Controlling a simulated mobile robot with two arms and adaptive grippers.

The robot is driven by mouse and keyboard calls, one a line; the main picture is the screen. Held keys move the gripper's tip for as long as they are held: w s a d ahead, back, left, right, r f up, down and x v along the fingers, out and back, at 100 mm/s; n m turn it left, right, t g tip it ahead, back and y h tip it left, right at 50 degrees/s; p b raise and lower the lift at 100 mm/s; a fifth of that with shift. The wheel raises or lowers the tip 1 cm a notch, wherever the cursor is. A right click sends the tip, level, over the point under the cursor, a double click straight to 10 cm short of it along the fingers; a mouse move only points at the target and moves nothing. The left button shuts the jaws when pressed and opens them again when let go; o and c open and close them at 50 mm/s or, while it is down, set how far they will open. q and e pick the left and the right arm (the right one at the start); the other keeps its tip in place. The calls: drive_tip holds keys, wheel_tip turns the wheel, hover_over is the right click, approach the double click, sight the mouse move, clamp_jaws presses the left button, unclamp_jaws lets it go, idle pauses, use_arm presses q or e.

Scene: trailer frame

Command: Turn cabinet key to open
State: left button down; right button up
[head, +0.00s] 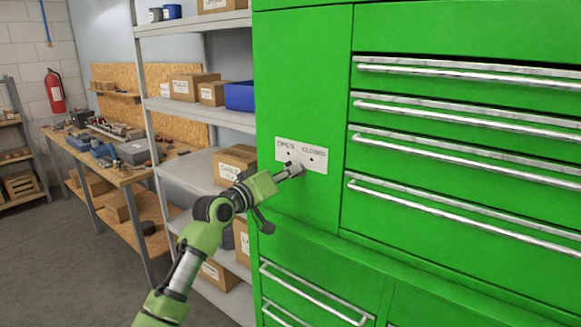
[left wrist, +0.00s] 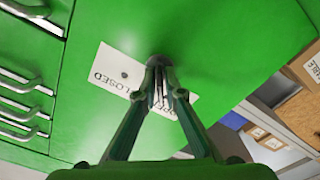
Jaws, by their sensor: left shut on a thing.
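The green cabinet (head: 400,207) has a white plate (head: 318,155) marked OPEN and CLOSED, with a dark dot under each word. The plate also shows, turned around, in the left wrist view (left wrist: 110,72). My left gripper (head: 297,169) reaches the plate's lower edge from the left. In the left wrist view its fingers (left wrist: 160,72) are shut at a round dark lock fitting at the plate's edge. A narrow silvery piece, likely the key (left wrist: 160,98), shows between them. The key's head and its turn angle are mostly hidden. My right gripper is in neither view.
Drawers with long metal handles (head: 460,133) fill the cabinet's right side, and more drawers lie below. A grey shelf (head: 190,178) with cardboard boxes and a blue bin (head: 240,96) stands close on the left. A workbench (head: 120,175) is farther back.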

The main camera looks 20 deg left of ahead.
use_arm(q)
drive_tip(key=shift+n+p, duration=0.35)
drive_tip(key=shift+n, duration=0.45)
drive_tip(key=c, duration=2.2)
unclamp_jaws()
drive_tip(key=shift+a, duration=0.1)
drive_tip(key=shift+c, duration=0.2)
drive_tip(key=v, duration=1.2)
